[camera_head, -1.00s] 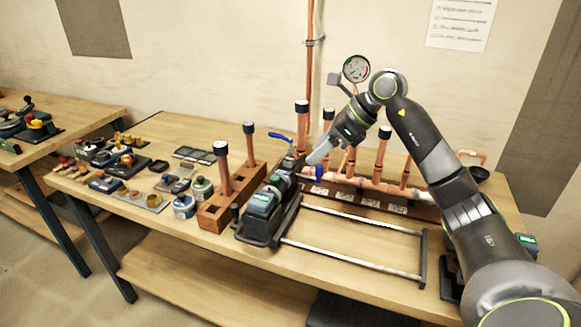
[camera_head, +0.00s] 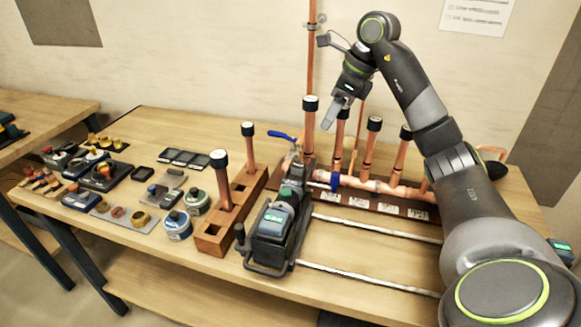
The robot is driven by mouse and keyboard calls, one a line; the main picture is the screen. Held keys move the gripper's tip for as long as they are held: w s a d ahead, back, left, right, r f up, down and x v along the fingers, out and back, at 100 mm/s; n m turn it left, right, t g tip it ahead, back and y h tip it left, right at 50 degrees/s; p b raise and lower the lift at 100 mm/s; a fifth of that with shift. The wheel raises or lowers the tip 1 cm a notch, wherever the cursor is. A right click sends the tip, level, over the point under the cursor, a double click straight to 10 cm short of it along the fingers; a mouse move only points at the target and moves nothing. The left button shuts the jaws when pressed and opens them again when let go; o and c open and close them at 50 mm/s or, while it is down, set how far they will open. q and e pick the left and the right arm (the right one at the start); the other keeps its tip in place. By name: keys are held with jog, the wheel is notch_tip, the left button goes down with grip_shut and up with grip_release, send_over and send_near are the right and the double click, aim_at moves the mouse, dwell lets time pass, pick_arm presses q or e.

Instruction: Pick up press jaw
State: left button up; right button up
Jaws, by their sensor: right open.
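The press tool (camera_head: 275,228), dark with a green-lit battery end, lies in a black cradle in the middle of the bench. Its head points to the manifold; I cannot make out a separate press jaw for certain. Small dark and grey fittings (camera_head: 163,192) lie to its left, too small to identify. My right gripper (camera_head: 331,116) is open, pointing down, above the copper manifold (camera_head: 375,185) and well above and behind the press tool. No object shows between its fingers. My left gripper is not in view.
A wooden block (camera_head: 217,236) with upright black-capped copper pipes stands left of the tool. Two round tins (camera_head: 177,225) stand beside it. Capped pipes rise from the manifold under my gripper. Metal rails (camera_head: 370,230) run right from the cradle, with bare bench between.

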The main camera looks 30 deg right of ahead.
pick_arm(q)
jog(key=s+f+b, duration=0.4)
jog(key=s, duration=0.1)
pick_arm(e)
send_near(298, 164)
jog(key=f+p, duration=0.1)
jog(key=f, duration=0.1)
jog(key=f+p, duration=0.1)
jog(key=f, duration=0.1)
jog(key=shift+a+p, duration=0.25)
jog(key=shift+p, duration=0.1)
jog(key=w+f+p, duration=0.1)
jog(key=w+a+f, duration=0.1)
jog(key=f, duration=0.1)
jog(key=shift+a+p, duration=0.2)
jog(key=shift+p, duration=0.2)
jog(key=shift+w+f, duration=0.1)
jog(key=shift+f, duration=0.4)
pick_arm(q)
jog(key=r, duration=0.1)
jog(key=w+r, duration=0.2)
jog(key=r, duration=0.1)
pick_arm(e)
jog(key=c, duration=1.1)
jog(key=shift+o, duration=0.2)
jog(key=shift+w+r, duration=0.1)
jog(key=shift+r, duration=0.1)
